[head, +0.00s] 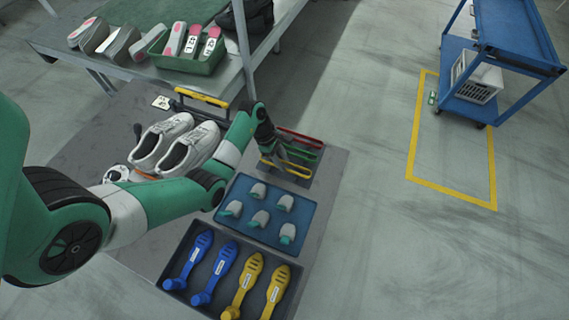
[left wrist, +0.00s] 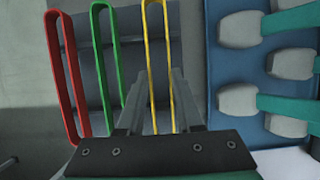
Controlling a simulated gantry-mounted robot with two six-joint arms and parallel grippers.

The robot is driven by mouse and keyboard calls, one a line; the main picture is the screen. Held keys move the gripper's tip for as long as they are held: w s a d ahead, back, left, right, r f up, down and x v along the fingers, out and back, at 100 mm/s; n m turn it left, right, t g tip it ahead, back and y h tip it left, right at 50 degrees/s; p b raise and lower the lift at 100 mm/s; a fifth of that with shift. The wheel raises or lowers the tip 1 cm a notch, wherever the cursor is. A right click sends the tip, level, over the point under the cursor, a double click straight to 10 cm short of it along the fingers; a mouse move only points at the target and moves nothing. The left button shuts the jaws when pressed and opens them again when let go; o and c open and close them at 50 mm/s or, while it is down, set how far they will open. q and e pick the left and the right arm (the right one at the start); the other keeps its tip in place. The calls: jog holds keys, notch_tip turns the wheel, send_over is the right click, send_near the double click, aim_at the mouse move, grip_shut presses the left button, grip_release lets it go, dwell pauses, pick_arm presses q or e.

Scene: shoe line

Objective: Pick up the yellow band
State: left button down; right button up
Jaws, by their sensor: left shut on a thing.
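The yellow band (head: 298,173) is a long narrow loop. It is the nearest of the coloured bands in the head view, beside the blue tray. My left gripper (head: 278,160) reaches down over it from the left. In the left wrist view the yellow band (left wrist: 147,45) runs between the two fingers of my left gripper (left wrist: 156,85), which are shut on its sides. The green band (left wrist: 100,60) and the red band (left wrist: 65,75) lie to its left, outside the fingers. The arm hides part of the rack in the head view. My right gripper is not in view.
The blue tray (head: 238,190) with several grey-and-teal pieces lies close beside the bands. A dark tray (head: 208,310) with blue and yellow shoe trees is nearer. White shoes (head: 178,143) stand left. Another yellow bar (head: 203,97) is behind.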

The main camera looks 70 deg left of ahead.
pick_arm(q)
jog(key=shift+r, duration=0.1)
jog(key=shift+r, duration=0.25)
jog(key=s+d+r+p, duration=0.3)
jog(key=s+r+p, duration=0.9)
jog(key=s+p, duration=0.1)
jog(key=shift+s+d+r, duration=0.2)
jog(key=shift+s, duration=0.05)
